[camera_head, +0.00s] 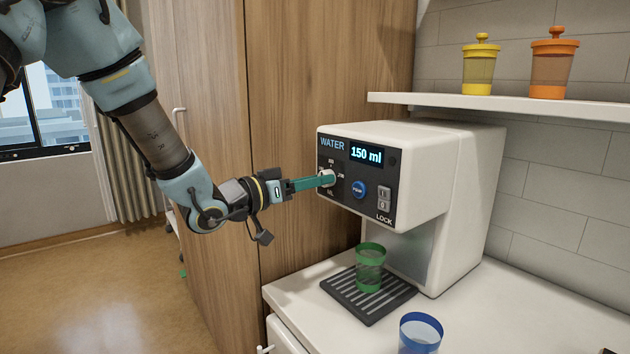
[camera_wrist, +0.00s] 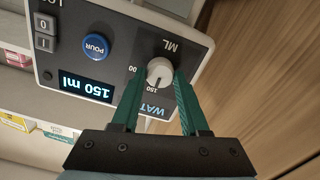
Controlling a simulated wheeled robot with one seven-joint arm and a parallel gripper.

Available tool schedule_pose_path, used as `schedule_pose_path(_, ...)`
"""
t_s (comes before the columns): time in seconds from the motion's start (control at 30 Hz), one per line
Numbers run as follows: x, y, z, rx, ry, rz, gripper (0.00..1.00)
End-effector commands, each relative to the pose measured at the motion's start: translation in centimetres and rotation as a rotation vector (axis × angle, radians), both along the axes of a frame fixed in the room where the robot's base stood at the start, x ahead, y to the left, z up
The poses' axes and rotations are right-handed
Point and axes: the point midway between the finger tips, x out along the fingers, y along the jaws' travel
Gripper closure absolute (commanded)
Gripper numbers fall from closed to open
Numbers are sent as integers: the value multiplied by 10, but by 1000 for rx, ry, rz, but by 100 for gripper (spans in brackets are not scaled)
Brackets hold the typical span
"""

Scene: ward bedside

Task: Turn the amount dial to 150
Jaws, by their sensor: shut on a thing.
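The white water dispenser (camera_head: 450,160) stands on the counter, with a dark front panel. Its display (camera_head: 366,154) reads 150 ml, and the same reading shows upside down in the wrist view (camera_wrist: 86,88). The amount dial (camera_wrist: 160,72) is a pale round knob on the panel, with its pointer mark toward the 150 label. My gripper (camera_head: 322,181) reaches the panel from the left and is shut on the dial, one green finger on each side in the wrist view. In the head view the fingers partly hide the dial.
A blue POUR button (camera_head: 358,189) and a lock switch (camera_head: 384,197) sit right of the dial. A green cup (camera_head: 370,268) stands on the drip tray (camera_head: 385,307). A blue cup (camera_head: 420,334) stands in front. Yellow (camera_head: 480,65) and orange (camera_head: 553,65) lidded containers stand on the shelf.

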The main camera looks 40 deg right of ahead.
Motion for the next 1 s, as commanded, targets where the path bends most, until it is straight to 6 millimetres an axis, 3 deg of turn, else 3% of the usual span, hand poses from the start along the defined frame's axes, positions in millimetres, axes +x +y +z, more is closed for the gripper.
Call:
schedule_pose_path(0.1, 0, 1, -2, 4, 1, 1, 100)
schedule_pose_path(0.13, 0, 1, -2, 4, 1, 1, 55)
schedule_pose_path(0.4, 0, 0, -1, 2, 0, 0, 26)
schedule_pose_path(0.73, 1, 6, -1, 1, -2, 1, 26)
schedule_pose_path(1.0, 4, 53, -4, 1, -4, 5, 26)
